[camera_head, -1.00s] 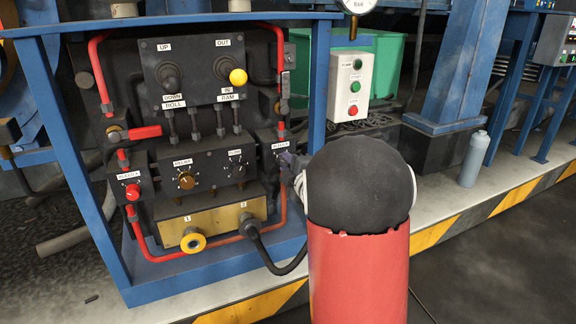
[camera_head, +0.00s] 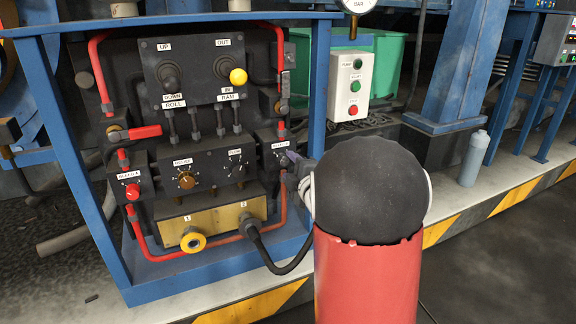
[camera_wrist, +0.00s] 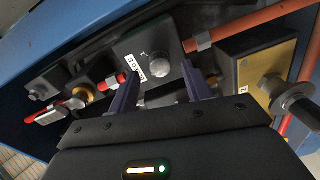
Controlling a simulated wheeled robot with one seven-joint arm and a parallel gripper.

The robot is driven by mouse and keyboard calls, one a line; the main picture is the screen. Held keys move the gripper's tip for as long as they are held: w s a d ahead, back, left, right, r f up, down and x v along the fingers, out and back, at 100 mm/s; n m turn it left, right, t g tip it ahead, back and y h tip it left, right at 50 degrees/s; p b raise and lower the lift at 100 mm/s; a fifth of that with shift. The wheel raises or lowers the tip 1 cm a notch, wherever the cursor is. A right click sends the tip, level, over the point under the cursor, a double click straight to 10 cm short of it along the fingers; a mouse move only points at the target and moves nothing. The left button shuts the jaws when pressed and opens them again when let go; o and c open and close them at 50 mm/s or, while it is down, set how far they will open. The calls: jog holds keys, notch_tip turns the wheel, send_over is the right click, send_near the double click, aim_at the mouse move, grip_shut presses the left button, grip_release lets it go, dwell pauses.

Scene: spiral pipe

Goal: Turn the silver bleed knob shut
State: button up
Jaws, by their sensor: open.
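The silver bleed knob (camera_wrist: 158,71) sits on a dark box beside a white label in the wrist view. In the head view the knob (camera_head: 284,160) shows small at the right of the panel, under its label. My gripper (camera_wrist: 160,70) is open, with one dark purple finger on each side of the knob in the wrist view. I cannot tell whether the fingertips reach around it or stop just short. No contact is clear. In the head view my arm hides most of the gripper.
A red bleed knob (camera_head: 132,191) is on the panel's left. A red pipe (camera_head: 283,207) runs close by the silver knob's box. A blue frame post (camera_head: 318,85) stands just right of it. A black hose (camera_head: 262,247) hangs below from a yellow block (camera_head: 212,220).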

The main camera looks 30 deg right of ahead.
jog(key=s, duration=0.5)
jog(key=shift+s+a+r, duration=0.1)
jog(key=shift+s+r, duration=0.05)
jog(key=shift+s, duration=0.15)
jog(key=s+a+f+m+g, duration=0.1)
jog(key=s+a+m+g, duration=0.65)
jog(key=s, duration=0.55)
jog(key=s+a+f+m+g, duration=0.1)
jog(key=s+a+m+g, duration=0.3)
jog(key=s+a+m, duration=0.7)
notch_tip(320, 180, up, 13)
jog(key=s+n+p, duration=0.2)
jog(key=n+p, duration=0.1)
jog(key=p, duration=1)
jog(key=shift+s+d+f+y, duration=0.2)
jog(key=shift+s+d+y, duration=0.1)
jog(key=shift+s, duration=0.05)
